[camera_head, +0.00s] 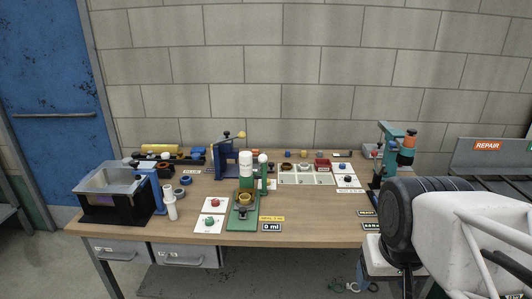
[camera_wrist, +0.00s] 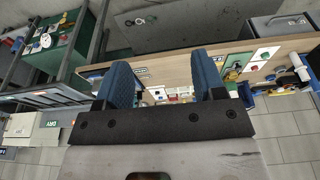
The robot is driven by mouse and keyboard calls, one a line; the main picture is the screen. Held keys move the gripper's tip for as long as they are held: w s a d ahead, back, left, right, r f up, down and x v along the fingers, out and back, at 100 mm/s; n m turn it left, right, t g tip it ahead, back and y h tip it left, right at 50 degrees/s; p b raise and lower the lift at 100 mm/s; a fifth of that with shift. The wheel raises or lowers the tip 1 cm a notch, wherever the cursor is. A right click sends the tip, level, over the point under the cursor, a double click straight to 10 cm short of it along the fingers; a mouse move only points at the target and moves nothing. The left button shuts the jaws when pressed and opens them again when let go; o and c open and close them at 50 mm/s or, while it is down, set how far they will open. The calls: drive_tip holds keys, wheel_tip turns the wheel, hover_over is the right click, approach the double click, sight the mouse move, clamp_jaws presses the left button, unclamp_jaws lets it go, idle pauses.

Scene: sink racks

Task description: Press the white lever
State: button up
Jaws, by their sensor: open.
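Two white parts could be the lever, and I cannot tell which. One is a white round-ended knob (camera_head: 262,158) on a thin stem beside the green dispenser (camera_head: 243,211) with white cylinders. The other is a white upright handle (camera_head: 170,205) beside the blue post, left of the dispenser; a white part near the right edge of the wrist view (camera_wrist: 298,64) looks like it. My gripper (camera_wrist: 163,80) is open and empty, its two blue fingers wide apart. It is well to the right of both, touching neither; my arm fills the lower right of the head view.
A wooden workbench (camera_head: 300,226) holds a black bin (camera_head: 105,207) at left, red and green buttons on white cards (camera_head: 210,214), a parts tray (camera_head: 305,177) and a green press (camera_head: 383,150) at right. The bench front right of the dispenser is mostly clear.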

drive_tip(key=shift+c, duration=0.4)
